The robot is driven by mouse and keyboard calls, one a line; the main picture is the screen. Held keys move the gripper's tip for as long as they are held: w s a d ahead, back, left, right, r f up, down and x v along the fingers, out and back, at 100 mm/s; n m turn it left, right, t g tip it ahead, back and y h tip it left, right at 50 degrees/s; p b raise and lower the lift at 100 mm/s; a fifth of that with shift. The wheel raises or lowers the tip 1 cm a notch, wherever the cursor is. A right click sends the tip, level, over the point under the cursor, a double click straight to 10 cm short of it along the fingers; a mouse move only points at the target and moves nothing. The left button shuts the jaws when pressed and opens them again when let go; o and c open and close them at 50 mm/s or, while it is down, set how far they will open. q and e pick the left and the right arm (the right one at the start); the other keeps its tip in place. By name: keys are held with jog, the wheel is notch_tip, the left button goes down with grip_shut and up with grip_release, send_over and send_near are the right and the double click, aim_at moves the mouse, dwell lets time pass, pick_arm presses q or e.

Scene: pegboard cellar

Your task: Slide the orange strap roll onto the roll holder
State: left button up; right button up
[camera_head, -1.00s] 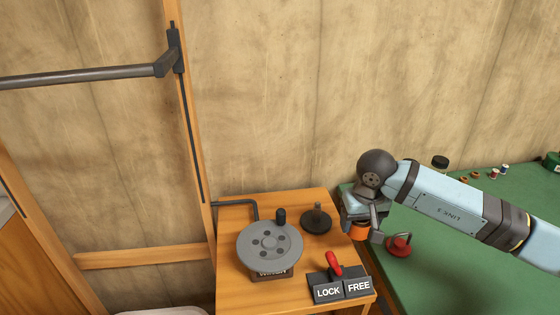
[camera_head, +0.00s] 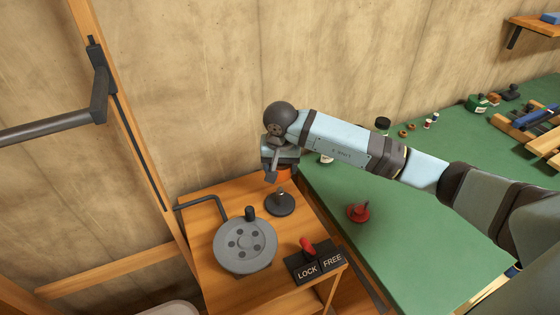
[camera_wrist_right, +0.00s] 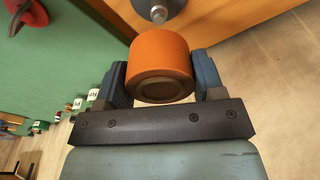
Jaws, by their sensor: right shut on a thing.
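My right gripper (camera_head: 277,169) is shut on the orange strap roll (camera_wrist_right: 160,58), with one finger on each side of it in the right wrist view. In the head view only a sliver of the roll (camera_head: 288,171) shows behind the fingers. The roll holder (camera_head: 280,204) is a dark round base with a short upright peg on the wooden stand. The roll appears just above and behind the peg in the head view. In the wrist view the peg tip (camera_wrist_right: 158,14) shows just beyond the roll, not inside it. My left gripper is out of view.
A grey winch wheel (camera_head: 244,246) with a knob and a LOCK/FREE switch (camera_head: 308,252) with a red lever share the stand. A red spindle (camera_head: 358,212) stands on the green bench (camera_head: 410,240). Small spools and jars sit at the bench's back.

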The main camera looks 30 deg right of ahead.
aim_at(280, 188)
jog(key=shift+f+b, duration=1.1)
jog(key=shift+f, duration=1.3)
notch_tip(280, 188, down, 2)
jog(key=shift+f+b, duration=0.1)
jog(key=shift+b, duration=0.75)
jog(key=shift+f+b, duration=0.75)
jog(key=shift+f, duration=0.4)
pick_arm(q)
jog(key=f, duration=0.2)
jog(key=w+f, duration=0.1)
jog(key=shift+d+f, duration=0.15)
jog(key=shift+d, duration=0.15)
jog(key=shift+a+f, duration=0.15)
pick_arm(e)
jog(key=shift+f+b, duration=0.35)
jog(key=shift+b, duration=0.15)
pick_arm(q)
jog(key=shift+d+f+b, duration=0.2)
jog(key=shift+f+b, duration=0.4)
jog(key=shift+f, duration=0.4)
pick_arm(e)
jog(key=shift+f, duration=0.75)
